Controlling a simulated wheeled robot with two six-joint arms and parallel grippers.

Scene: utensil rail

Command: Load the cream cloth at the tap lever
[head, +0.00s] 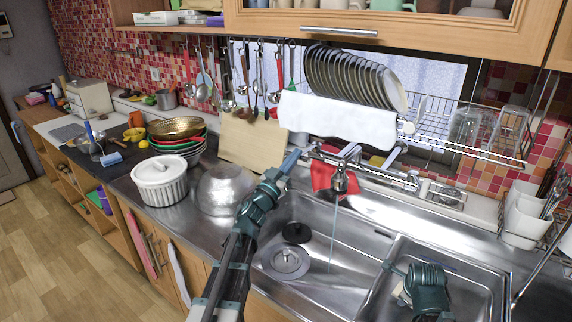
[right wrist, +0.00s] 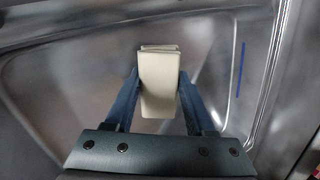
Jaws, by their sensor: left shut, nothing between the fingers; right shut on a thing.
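The cream cloth (right wrist: 158,90) is a small folded block between the fingers of my right gripper (right wrist: 158,78) in the right wrist view. In the head view my right gripper (head: 396,284) is low over the right sink basin, and only a bit of the cloth (head: 402,297) shows. The chrome tap (head: 340,182) stands behind the sink, with what looks like its lever (head: 349,150) on top. A thin stream of water runs from its spout into the left basin. My left gripper (head: 291,161) is shut and empty, just left of the tap; I cannot tell whether it touches it.
A red cloth (head: 322,176) lies behind the tap. A white towel (head: 338,121) hangs below a rack of plates (head: 350,78). A metal pot (head: 226,190) and a white ribbed pot (head: 160,181) stand left of the sink. White utensil holders (head: 522,222) stand at the right.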

